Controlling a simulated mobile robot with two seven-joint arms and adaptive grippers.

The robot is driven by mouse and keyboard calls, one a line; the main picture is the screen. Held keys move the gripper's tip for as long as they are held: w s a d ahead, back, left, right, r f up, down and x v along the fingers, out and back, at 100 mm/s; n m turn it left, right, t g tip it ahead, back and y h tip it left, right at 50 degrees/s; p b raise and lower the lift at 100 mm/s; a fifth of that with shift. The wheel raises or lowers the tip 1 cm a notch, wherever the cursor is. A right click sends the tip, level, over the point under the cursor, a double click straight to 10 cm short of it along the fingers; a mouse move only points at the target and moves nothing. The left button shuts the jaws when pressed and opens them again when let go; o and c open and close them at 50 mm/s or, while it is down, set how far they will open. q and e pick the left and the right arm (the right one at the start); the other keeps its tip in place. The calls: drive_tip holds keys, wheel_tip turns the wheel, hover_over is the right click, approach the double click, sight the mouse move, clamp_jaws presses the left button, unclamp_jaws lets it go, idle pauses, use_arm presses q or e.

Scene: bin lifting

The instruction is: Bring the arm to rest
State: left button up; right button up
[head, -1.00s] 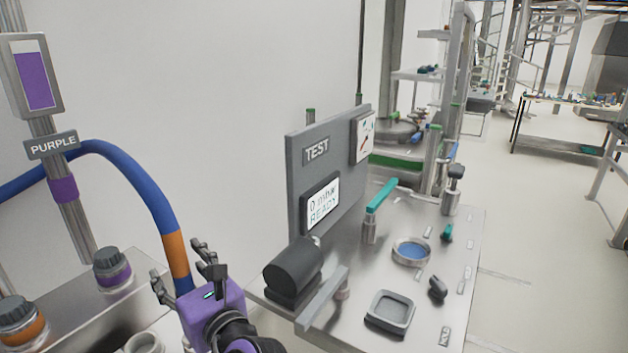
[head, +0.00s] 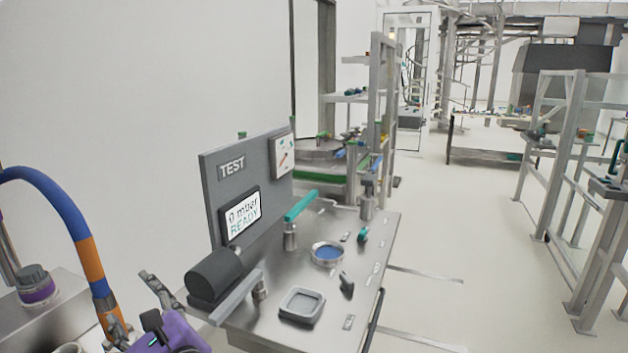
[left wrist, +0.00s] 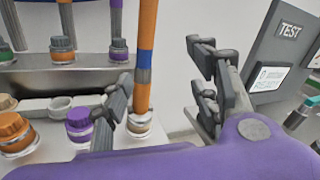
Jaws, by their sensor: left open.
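My left gripper (head: 134,306) is at the lower left of the head view, with a purple body and dark fingers. The fingers are spread open and appear empty. In the left wrist view the open fingers (left wrist: 163,82) stand apart. A hose with an orange section (left wrist: 147,52) shows in the gap between them, but I cannot tell its depth. In the head view the blue and orange hose (head: 88,262) hangs just left of the gripper. My right gripper is not in view.
A metal test bench (head: 255,325) with a grey TEST panel (head: 220,200) stands right of the gripper. A dark cylinder (head: 214,273) is at its near left corner. Purple (left wrist: 79,124) and orange (left wrist: 13,130) capped fittings sit left in the wrist view. Open floor (head: 450,250) lies to the right.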

use_arm(q)
drive_tip(key=w+d+f+n+t+h, duration=0.3)
drive_tip(key=w+d+f+n+h, duration=0.2)
drive_tip(key=d+f+n+h, duration=0.3)
drive_tip(key=s+d+f+n+g+h+p, duration=0.1)
drive_tip(key=s+d+f+n+h, duration=0.2)
drive_tip(key=f, duration=0.4)
drive_tip(key=s+f+n+h, duration=0.1)
drive_tip(key=s+f+n, duration=0.3)
drive_tip(key=f, duration=0.4)
drive_tip(key=s+f+n+g, duration=0.2)
drive_tip(key=s+f, duration=0.3)
drive_tip(key=s, duration=0.4)
drive_tip(key=s+a+f+n+g+h+p, duration=0.1)
drive_tip(key=s+f+n, duration=0.1)
drive_tip(key=s+f, duration=0.4)
drive_tip(key=s+f+n+g+h+p, duration=0.1)
drive_tip(key=s+f, duration=0.5)
drive_tip(key=s, duration=0.6)
drive_tip(key=shift+s+a+f+n+g, duration=0.15)
drive_tip(key=shift+s+n+g, duration=0.1)
drive_tip(key=shift+n+g, duration=0.6)
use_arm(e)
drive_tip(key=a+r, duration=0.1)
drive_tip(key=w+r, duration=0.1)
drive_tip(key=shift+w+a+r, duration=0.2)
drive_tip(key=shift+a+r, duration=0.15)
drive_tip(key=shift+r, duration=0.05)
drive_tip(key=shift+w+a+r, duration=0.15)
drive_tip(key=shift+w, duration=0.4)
